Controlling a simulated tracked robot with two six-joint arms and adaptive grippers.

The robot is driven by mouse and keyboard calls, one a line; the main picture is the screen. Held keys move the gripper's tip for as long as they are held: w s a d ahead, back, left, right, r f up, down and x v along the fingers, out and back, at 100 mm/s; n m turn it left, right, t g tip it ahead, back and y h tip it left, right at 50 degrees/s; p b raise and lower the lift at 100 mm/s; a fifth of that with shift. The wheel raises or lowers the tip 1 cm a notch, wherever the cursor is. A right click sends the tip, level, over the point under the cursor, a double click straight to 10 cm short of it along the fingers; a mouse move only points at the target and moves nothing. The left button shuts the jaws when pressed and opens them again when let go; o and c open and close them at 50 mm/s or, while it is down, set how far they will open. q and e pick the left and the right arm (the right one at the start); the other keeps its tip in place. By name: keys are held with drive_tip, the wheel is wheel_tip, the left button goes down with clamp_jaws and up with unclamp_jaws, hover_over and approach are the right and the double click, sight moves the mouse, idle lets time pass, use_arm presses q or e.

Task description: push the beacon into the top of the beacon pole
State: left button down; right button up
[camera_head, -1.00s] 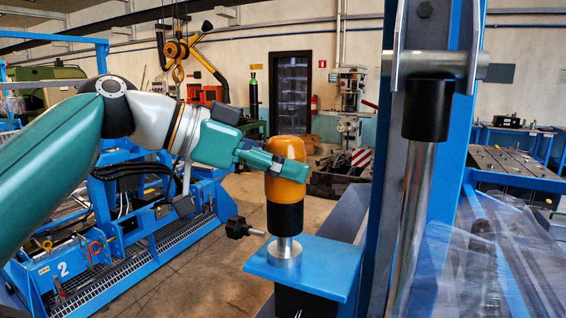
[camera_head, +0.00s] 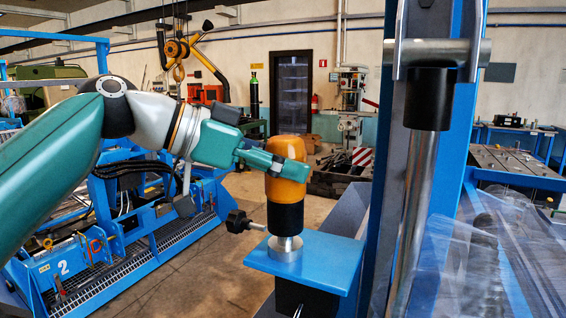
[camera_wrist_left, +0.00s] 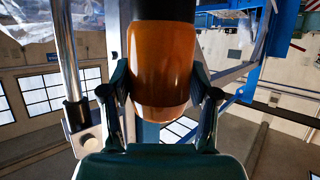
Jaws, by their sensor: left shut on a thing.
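The beacon (camera_head: 286,183) has an orange dome and a black lower part, and it stands upright. My left gripper (camera_head: 290,170) is shut on the orange dome from the left. In the left wrist view the beacon (camera_wrist_left: 161,62) sits between the two fingers of the left gripper (camera_wrist_left: 163,105). The beacon pole's metal top (camera_head: 285,249) shows at the blue plate, directly below the beacon. The beacon's black bottom meets this metal piece, with no clear gap; how deep it sits is hidden. My right gripper is not in view.
A blue plate (camera_head: 330,255) surrounds the pole top, with a black knob (camera_head: 238,221) at its left. A blue post with a metal cylinder (camera_head: 418,190) rises close on the right. Clear plastic sheeting (camera_head: 470,270) hangs at the lower right.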

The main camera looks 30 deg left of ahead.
use_arm(q)
drive_tip(key=shift+f+b, duration=1.1)
drive_tip(key=shift+f, duration=0.1)
drive_tip(key=shift+c, duration=1)
unclamp_jaws()
drive_tip(key=shift+r, duration=0.1)
drive_tip(key=v, duration=1.2)
